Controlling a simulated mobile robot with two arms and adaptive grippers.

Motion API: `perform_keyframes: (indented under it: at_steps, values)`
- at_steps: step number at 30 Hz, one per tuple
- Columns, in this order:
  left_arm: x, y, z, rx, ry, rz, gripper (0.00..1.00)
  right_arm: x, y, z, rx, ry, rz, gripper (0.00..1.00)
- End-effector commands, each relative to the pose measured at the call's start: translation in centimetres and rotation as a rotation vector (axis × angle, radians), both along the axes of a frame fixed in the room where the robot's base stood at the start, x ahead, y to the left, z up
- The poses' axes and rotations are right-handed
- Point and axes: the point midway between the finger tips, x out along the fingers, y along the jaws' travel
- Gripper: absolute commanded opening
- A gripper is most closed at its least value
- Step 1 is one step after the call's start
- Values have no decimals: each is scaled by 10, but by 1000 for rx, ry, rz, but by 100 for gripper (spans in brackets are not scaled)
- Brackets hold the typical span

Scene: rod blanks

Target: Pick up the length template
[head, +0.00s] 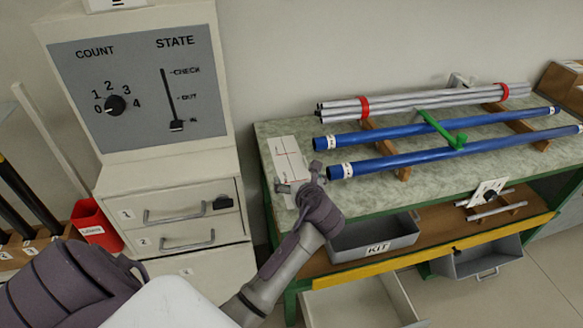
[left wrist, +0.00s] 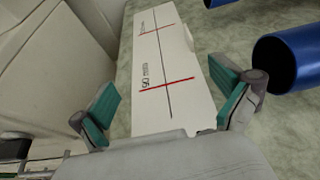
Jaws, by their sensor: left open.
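The length template (head: 287,152) is a flat white plate with a dark centre line and red cross marks, lying at the left end of the bench top. In the left wrist view the template (left wrist: 158,48) runs away from my palm, its near end hidden by the gripper body. My left gripper (head: 303,184) is open at the near end of the template. In the left wrist view its teal-padded fingers (left wrist: 165,88) stand one on each side of the plate, with gaps. I cannot tell how high they are above the bench. My right gripper is out of view.
Blue tubes (head: 440,125) lie on wooden supports right of the template, one tube end (left wrist: 285,60) close to my right-hand finger. Silver rods (head: 420,100) lie behind. A grey KIT tray (head: 375,240) sits on the lower shelf. A drawer cabinet (head: 180,215) stands left.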

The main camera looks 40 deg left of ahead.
Motion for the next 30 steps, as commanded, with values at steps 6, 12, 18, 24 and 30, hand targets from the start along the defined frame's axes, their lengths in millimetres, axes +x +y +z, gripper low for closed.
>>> perform_keyframes:
  at_steps: [6,12,18,24,30]
  values:
    - [23,24,-4,1,1,1,100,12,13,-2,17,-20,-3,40]
    - [31,35,-10,-1,0,-2,100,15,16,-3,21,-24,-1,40]
    - [31,35,-10,-1,0,-2,98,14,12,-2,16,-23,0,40]
    - [31,34,-10,-1,0,-2,65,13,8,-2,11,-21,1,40]
    - [31,34,-11,-2,1,-1,32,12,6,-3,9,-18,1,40]
